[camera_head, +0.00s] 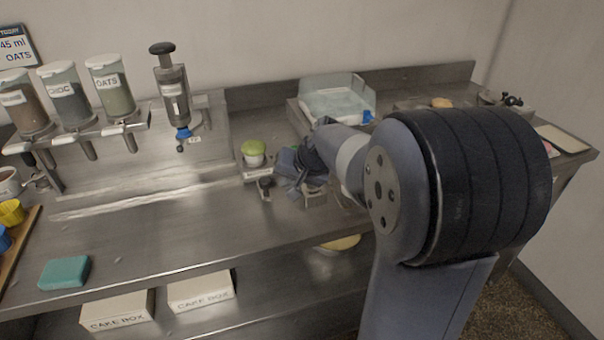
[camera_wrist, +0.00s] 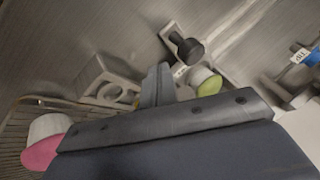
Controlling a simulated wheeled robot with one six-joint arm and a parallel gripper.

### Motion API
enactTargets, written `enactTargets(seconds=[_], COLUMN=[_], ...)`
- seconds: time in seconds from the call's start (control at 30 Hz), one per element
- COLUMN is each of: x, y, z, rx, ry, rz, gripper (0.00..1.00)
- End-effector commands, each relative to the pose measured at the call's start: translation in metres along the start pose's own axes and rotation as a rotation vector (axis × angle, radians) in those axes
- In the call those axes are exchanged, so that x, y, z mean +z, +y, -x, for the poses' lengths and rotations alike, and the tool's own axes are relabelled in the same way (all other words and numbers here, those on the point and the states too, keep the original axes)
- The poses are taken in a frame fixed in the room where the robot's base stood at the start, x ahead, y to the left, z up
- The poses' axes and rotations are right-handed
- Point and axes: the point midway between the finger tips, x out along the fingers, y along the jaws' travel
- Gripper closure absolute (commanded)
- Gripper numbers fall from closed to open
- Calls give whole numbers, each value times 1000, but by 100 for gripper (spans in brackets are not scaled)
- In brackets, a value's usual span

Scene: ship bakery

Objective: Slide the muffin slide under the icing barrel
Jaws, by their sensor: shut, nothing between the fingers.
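The muffin slide (camera_head: 265,192) is a small metal piece with a dark round knob, on the counter left of my gripper (camera_head: 296,172). A muffin with a green top (camera_head: 253,149) stands at its far end. The wrist view shows the slide's black knob (camera_wrist: 188,49) and the green-topped muffin (camera_wrist: 204,82) just beyond my gripper (camera_wrist: 160,70). My fingers are together and empty; whether they touch the slide is unclear. The icing barrel (camera_head: 174,90) stands upright at the back left, with a black plunger and a blue nozzle, apart from the slide.
A grey block with round holes (camera_wrist: 112,84) lies beside my fingers. Topping dispensers (camera_head: 62,100) stand left of the barrel. A teal sponge (camera_head: 64,272) lies front left. The counter's middle left is clear.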

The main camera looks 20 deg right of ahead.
Motion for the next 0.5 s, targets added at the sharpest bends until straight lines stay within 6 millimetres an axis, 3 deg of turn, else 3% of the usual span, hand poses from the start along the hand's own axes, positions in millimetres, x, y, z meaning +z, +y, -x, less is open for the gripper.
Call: enactTargets(seconds=[0.2,0.5], x=[0,0], y=[-15,-16], z=[-8,-9], rx=[0,0], ry=[0,0], rz=[-1,-2], gripper=[100,100])
